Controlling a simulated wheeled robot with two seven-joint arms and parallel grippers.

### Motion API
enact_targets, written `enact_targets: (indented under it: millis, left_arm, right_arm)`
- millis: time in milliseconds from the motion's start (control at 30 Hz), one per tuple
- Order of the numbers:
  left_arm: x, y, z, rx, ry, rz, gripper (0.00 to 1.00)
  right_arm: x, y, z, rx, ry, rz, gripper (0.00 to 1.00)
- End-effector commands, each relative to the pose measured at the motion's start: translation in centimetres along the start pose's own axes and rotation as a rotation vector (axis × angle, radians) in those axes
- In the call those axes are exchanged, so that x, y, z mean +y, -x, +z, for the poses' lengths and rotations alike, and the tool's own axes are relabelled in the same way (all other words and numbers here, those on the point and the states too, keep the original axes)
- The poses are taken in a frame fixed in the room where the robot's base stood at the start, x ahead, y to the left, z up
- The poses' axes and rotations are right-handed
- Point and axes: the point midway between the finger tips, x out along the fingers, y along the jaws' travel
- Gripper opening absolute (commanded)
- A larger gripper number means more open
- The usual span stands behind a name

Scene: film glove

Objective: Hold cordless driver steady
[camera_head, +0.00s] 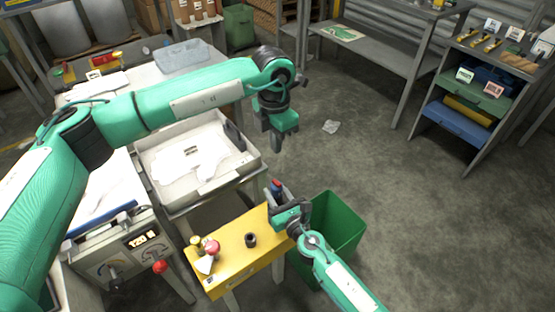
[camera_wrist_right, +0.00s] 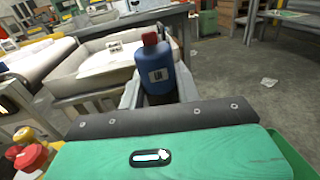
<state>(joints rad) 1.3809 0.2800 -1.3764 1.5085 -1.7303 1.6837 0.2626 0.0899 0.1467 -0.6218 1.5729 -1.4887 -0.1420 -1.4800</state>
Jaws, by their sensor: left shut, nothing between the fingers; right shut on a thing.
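No cordless driver can be clearly made out in either view. My right gripper (camera_head: 279,193) is shut on a blue bottle-like thing with a red top (camera_head: 276,187), at the far right end of the yellow bench. My left gripper (camera_head: 281,142) is shut and empty, pointing down above the floor, right of the white tray and apart from the blue thing.
The yellow bench (camera_head: 232,262) carries a dark cup (camera_head: 251,240) and a red-topped knob-like item (camera_head: 212,247). A green bin (camera_head: 343,226) stands right of it. A large white tray (camera_head: 170,199) lies behind the bench. The floor at right is open, with a crumpled scrap (camera_head: 330,127).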

Motion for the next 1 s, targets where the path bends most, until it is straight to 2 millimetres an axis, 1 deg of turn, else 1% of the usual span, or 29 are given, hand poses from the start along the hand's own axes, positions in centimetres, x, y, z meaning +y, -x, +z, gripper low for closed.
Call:
enact_targets:
  millis: [33, 100, 200, 600, 633, 733, 767, 1000]
  left_arm:
    - [0.1, 0.8, 0.0, -0.002, 0.001, 0.002, 0.0]
    - [0.1, 1.5, 0.0, -0.001, 0.001, 0.001, 0.0]
    - [0.2, 2.1, 0.0, 0.0, 0.001, 0.001, 0.0]
    - [0.2, 2.3, 0.0, -0.001, 0.001, 0.001, 0.0]
    - [0.2, 2.3, 0.0, -0.001, 0.001, 0.001, 0.0]
    - [0.2, 2.3, 0.0, -0.001, 0.001, 0.001, 0.0]
    - [0.2, 2.3, 0.0, -0.001, 0.001, 0.001, 0.0]
    - [0.2, 2.3, 0.0, -0.001, 0.001, 0.001, 0.0]
  right_arm:
    - [-0.1, 0.0, 0.0, 0.0, 0.001, -0.001, 0.0]
    - [-0.1, 0.0, 0.0, 0.001, 0.001, -0.001, 0.0]
    - [-0.1, 0.1, -0.1, 0.001, 0.001, -0.001, 0.0]
    - [-0.1, 0.1, -0.2, 0.004, 0.001, -0.002, 0.0]
    - [-0.1, 0.1, -0.2, 0.004, 0.001, -0.002, 0.35]
    - [-0.1, 0.1, -0.2, 0.004, 0.001, -0.002, 0.55]
    - [-0.1, 0.1, -0.2, 0.004, 0.001, -0.002, 0.58]
    - [-0.1, 0.1, -0.2, 0.003, 0.001, -0.002, 0.58]
